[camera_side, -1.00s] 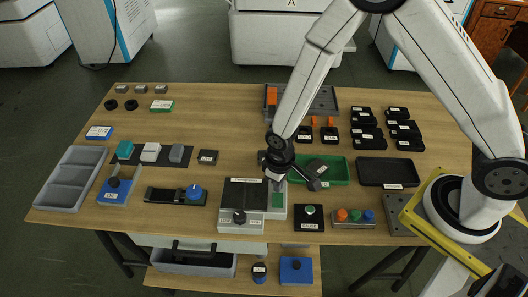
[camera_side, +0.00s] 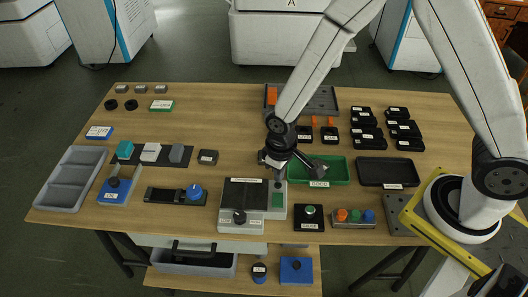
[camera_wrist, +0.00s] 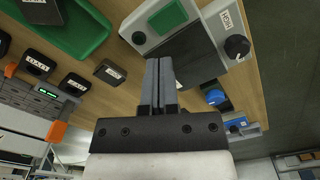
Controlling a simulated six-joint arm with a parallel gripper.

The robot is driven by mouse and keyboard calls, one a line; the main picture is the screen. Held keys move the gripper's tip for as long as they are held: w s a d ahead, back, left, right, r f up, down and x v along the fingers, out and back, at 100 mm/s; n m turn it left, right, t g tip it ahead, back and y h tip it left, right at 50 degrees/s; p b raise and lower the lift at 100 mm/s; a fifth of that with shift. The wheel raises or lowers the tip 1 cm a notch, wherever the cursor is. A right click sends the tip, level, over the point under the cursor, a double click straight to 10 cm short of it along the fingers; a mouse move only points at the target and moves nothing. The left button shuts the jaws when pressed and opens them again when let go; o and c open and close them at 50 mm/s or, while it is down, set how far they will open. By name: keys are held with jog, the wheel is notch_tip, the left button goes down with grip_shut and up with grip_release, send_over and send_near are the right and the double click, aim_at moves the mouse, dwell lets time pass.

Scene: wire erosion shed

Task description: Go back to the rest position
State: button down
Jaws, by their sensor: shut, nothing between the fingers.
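The grey device also shows there (camera_wrist: 195,58), just beyond the fingertips. My arm reaches in from the right side of the table. I cannot tell the exact height of the fingertips above the device.
A green tray (camera_side: 335,179) labelled GOOD is right of my gripper, and a black tray (camera_side: 386,183) is farther right. A black button box (camera_side: 309,226) and a three-button panel (camera_side: 353,225) stand in front. Several black parts sit at the back right.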

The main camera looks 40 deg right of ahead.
jog(key=shift+d+r, duration=0.1)
jog(key=s+d+r+m+t, duration=0.1)
jog(key=s+d+r, duration=0.2)
jog(key=d+r, duration=0.2)
jog(key=s+d+r+m+t, duration=0.1)
jog(key=s+d+r+m, duration=0.1)
jog(key=d+r, duration=0.4)
jog(key=shift+s+d+r+t, duration=0.3)
jog(key=shift+s+r, duration=0.45)
jog(key=shift+r, duration=0.05)
dwell(0.6)
